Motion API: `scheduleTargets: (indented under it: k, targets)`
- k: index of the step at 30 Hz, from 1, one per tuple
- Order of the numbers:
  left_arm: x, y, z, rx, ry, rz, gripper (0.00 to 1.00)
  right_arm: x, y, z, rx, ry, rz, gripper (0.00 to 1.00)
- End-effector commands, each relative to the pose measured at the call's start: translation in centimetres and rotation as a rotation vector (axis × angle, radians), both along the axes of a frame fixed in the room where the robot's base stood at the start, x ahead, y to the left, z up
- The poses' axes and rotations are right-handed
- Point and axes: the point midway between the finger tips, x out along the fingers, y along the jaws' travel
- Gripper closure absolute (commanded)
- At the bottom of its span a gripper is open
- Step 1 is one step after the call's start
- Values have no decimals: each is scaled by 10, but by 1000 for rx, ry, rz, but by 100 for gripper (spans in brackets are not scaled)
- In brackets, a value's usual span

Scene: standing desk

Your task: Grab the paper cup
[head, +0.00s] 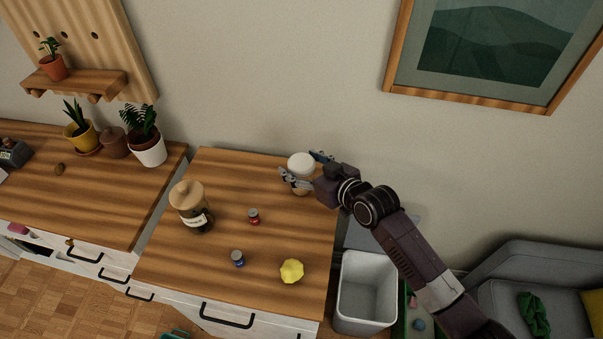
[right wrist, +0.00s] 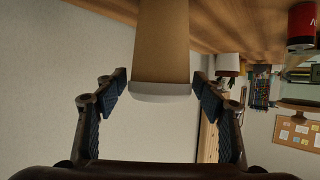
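The paper cup (head: 301,162), brown with a white lid, stands upright near the back right edge of the wooden desk top. My right gripper (head: 302,168) reaches it from the right, with one finger on each side. In the right wrist view the cup (right wrist: 161,45) appears upside down, its white lid toward the gripper. There the open right gripper (right wrist: 160,82) has its fingertips on either side of the cup, with a narrow gap showing at each side by the lid. My left gripper is not in view.
A lidded glass jar (head: 190,209), a red can (head: 253,216), a blue can (head: 238,258) and a yellow item (head: 292,271) stand on the desk (head: 215,170). A white bin (head: 367,293) is below its right edge. The wall is close behind.

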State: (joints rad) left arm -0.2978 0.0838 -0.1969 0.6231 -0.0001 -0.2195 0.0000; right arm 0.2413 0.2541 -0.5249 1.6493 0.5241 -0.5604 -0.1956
Motion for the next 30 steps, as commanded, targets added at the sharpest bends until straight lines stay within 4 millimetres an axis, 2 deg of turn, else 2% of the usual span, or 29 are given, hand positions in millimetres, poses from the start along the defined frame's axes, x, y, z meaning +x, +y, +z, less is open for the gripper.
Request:
scheduleTargets:
  k: [1, 6, 14, 19, 25, 30]
  targets:
    - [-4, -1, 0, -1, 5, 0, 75, 0, 0, 0, 0, 0, 0, 45]
    - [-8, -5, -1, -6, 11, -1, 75, 0, 0, 0, -1, 1, 0, 62]
    - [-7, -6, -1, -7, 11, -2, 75, 0, 0, 0, -1, 1, 0, 62]
    - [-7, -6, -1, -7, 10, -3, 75, 0, 0, 7, 1, -1, 0, 62]
    - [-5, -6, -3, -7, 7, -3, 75, 1, 0, 35, 2, -6, 0, 62]
    - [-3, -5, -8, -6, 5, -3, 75, 1, 0, 76, 2, -9, 1, 62]
